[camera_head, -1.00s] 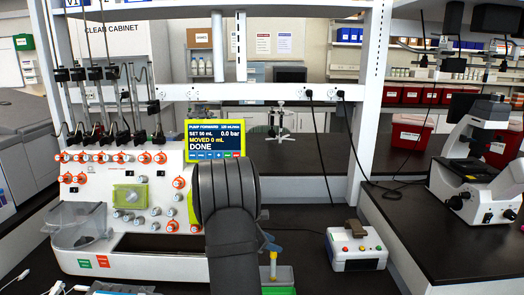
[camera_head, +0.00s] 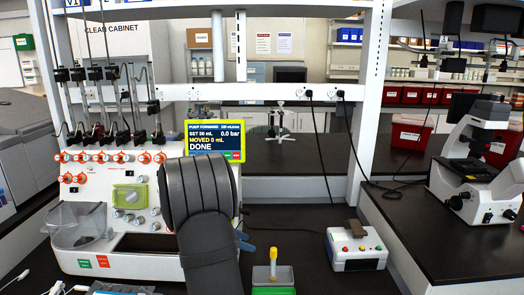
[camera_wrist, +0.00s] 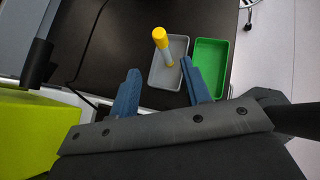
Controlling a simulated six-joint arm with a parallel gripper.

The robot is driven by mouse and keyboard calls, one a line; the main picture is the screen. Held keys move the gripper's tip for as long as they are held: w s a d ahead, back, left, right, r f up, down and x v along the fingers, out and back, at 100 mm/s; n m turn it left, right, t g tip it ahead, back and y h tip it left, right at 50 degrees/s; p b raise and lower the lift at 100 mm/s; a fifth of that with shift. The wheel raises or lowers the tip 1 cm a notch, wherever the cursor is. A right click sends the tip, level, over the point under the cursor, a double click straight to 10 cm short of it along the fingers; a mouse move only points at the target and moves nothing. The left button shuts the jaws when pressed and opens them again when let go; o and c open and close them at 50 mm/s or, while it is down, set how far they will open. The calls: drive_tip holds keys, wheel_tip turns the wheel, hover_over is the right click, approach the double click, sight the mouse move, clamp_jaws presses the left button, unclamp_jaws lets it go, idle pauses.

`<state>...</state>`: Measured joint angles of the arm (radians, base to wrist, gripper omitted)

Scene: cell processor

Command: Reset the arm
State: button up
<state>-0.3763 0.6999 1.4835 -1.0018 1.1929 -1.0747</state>
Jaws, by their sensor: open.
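My gripper (camera_wrist: 160,68) shows in the wrist view with its two blue fingers apart and nothing between them. Beyond the fingertips, a tube with a yellow cap (camera_wrist: 160,37) stands in a grey tray (camera_wrist: 158,78). In the head view my dark arm hides most of the gripper; only a bit of blue finger (camera_head: 245,241) shows at its right side. The yellow-capped tube (camera_head: 273,254) stands upright to the right of my arm, apart from it, in the grey tray (camera_head: 287,274).
A green tray (camera_wrist: 211,65) sits beside the grey one. The cell processor (camera_head: 75,222), with its screen (camera_head: 214,140) reading DONE, stands behind and left of my arm. A white box with coloured buttons (camera_head: 356,250) and a microscope (camera_head: 470,160) stand to the right. Bench between is clear.

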drive_tip(key=x, duration=1.2)
drive_tip(key=shift+d+f, duration=0.2)
drive_tip(key=shift+f, duration=0.15)
drive_tip(key=r, duration=0.5)
drive_tip(key=shift+s+d, duration=0.15)
drive_tip(key=shift+d, duration=0.1)
drive_tip(key=s+d+r, duration=0.6)
drive_tip(key=d+r, duration=0.1)
drive_tip(key=d, duration=0.2)
wheel_tip(320, 180, up, 10)
drive_tip(key=n+t+y, duration=0.1)
drive_tip(key=n+t, duration=0.1)
hover_over(272, 250)
drive_tip(key=w, duration=0.1)
drive_tip(key=w+a+r+n+t+y, duration=0.2)
drive_tip(key=w+a+r+n+y, duration=0.15)
drive_tip(key=a+r, duration=0.9)
drive_tip(key=w+a+n+t+y, duration=0.2)
drive_tip(key=a+n+y, duration=0.3)
drive_tip(key=a+n, duration=0.3)
drive_tip(key=shift+w+a+r, duration=0.2)
drive_tip(key=shift+w+r, duration=0.1)
drive_tip(key=shift+w, duration=0.6)
